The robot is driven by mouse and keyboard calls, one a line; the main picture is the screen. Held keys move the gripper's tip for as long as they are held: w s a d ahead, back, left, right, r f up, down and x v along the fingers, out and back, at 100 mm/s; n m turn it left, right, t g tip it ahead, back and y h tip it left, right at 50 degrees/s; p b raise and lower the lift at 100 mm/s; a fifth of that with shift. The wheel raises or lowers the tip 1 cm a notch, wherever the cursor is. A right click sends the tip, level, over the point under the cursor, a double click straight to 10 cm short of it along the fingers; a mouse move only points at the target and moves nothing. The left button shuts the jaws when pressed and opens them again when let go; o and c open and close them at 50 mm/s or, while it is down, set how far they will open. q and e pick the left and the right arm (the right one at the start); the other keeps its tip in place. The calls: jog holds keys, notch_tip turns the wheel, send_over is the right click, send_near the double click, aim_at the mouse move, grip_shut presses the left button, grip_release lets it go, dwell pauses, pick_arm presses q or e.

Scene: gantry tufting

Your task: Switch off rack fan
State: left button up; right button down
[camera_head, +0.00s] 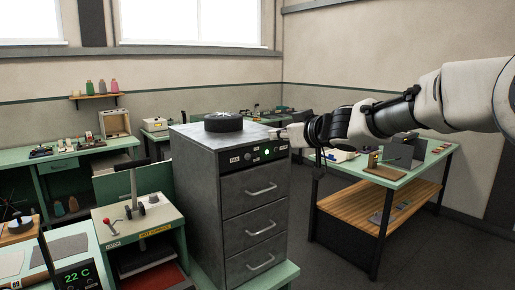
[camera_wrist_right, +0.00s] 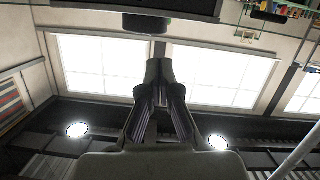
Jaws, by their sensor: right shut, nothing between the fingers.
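The grey metal rack (camera_head: 217,165) stands in the middle of the head view, with several drawers below a dark control panel (camera_head: 256,154). The panel has a white label reading like "FAN" at its left end, small knobs or switches, and green lights toward its right. Which position the fan switch is in is too small to tell. My right gripper (camera_head: 283,133) comes in from the right, beside the upper right corner of the rack, its tips close to the top edge above the panel. In the right wrist view its fingers (camera_wrist_right: 159,72) are together and empty. My left gripper is out of view.
A round black fan-like unit (camera_head: 223,124) sits on the rack top. A green bench (camera_head: 140,217) with a red-knobbed lever stands at left. A green-topped table (camera_head: 412,179) with a wooden shelf stands at right. Dark floor is clear between rack and table.

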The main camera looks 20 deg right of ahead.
jog(key=w, duration=0.1)
jog(key=p, duration=0.3)
send_over(251, 156)
jog(key=s, duration=0.2)
notch_tip(251, 156, down, 2)
jog(key=f+b, duration=0.1)
jog(key=f, duration=0.1)
jog(key=d+f+b, duration=0.1)
jog(key=shift+f, duration=0.4)
jog(key=shift+d+f, duration=0.15)
jog(key=shift+f, duration=0.2)
